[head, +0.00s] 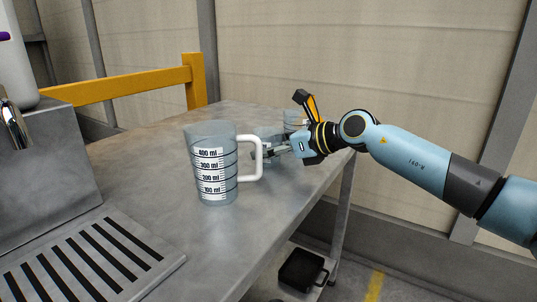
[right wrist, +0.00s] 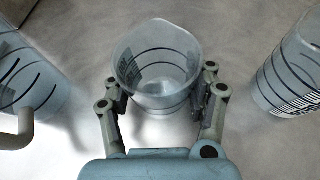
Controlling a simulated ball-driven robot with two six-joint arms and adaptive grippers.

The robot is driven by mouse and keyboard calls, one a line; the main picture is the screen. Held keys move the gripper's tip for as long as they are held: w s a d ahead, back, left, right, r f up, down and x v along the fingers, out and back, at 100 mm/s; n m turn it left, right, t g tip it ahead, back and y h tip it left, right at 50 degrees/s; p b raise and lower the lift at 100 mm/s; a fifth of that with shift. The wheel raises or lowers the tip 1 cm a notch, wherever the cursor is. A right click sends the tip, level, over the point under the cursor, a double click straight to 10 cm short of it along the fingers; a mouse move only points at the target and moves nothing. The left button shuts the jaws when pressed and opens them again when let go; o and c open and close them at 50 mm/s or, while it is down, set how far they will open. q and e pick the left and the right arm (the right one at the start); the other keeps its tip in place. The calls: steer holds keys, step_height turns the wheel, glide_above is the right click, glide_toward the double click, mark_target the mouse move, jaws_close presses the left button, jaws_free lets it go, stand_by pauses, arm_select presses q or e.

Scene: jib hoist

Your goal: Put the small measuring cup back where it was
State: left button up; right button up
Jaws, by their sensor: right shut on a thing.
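The small measuring cup (right wrist: 157,58) is clear with dark ring lines, and stands between the two fingers of my right gripper (right wrist: 160,92) in the right wrist view. The fingers touch it on both sides. In the head view my right gripper (head: 279,149) reaches in from the right over the metal table. There the small cup (head: 264,134) is partly hidden behind the large cup's handle and the gripper. I cannot tell whether its base touches the table. My left gripper is not in view.
A large measuring cup (head: 214,182) with a white handle stands nearer; it shows at left in the wrist view (right wrist: 38,85). Another marked cup (right wrist: 290,75) stands to the right. A slotted drip tray (head: 85,262) is front left. The table's right edge is close to the gripper.

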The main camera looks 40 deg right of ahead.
steer(key=shift+f, duration=0.2)
steer(key=o, duration=1.3)
steer(key=shift+c, duration=0.2)
steer(key=shift+r, duration=0.1)
steer(key=shift+s+r, duration=0.1)
steer(key=shift+r, duration=0.05)
steer(key=p+v, duration=0.4)
steer(key=v, duration=0.8)
